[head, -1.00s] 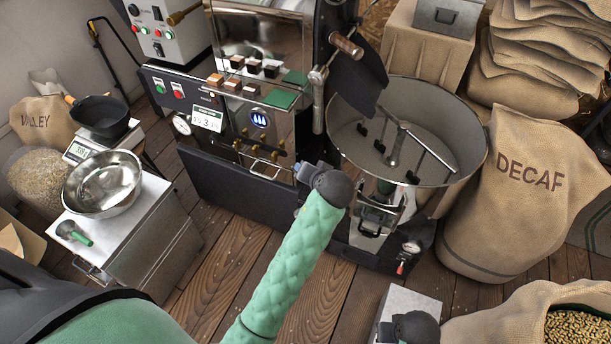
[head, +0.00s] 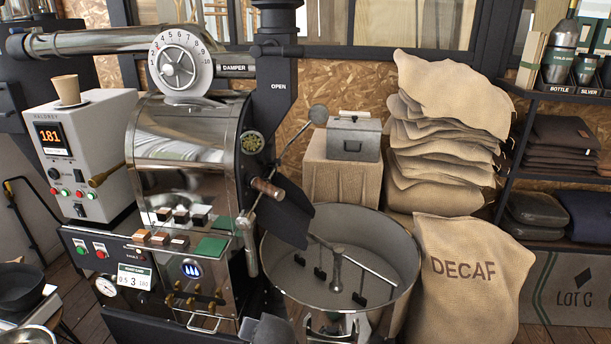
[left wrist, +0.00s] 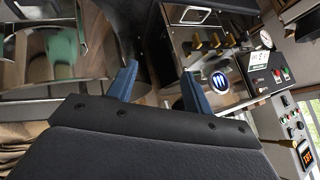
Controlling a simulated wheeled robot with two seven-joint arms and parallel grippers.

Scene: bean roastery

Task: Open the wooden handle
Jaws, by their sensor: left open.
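The wooden handle (head: 267,188) is a short brown grip on the front of the shiny roaster drum (head: 190,150), beside a dark chute and a metal lever. In the head view, only a dark part of my left wrist shows at the bottom edge, well below the handle. In the left wrist view my left gripper (left wrist: 158,82) is open, with two blue fingers apart and nothing between them. The roaster's blue round display (left wrist: 217,80) shows beyond the fingers there. I cannot make out the wooden handle in that view. My right gripper is not in view.
The round cooling tray (head: 400,262) with its stirring arm stands right of the roaster front. A DECAF sack (head: 470,275) is further right, with stacked sacks (head: 440,140) behind. A metal lever with a round knob (head: 318,114) rises near the handle. A white control box (head: 85,150) stands left.

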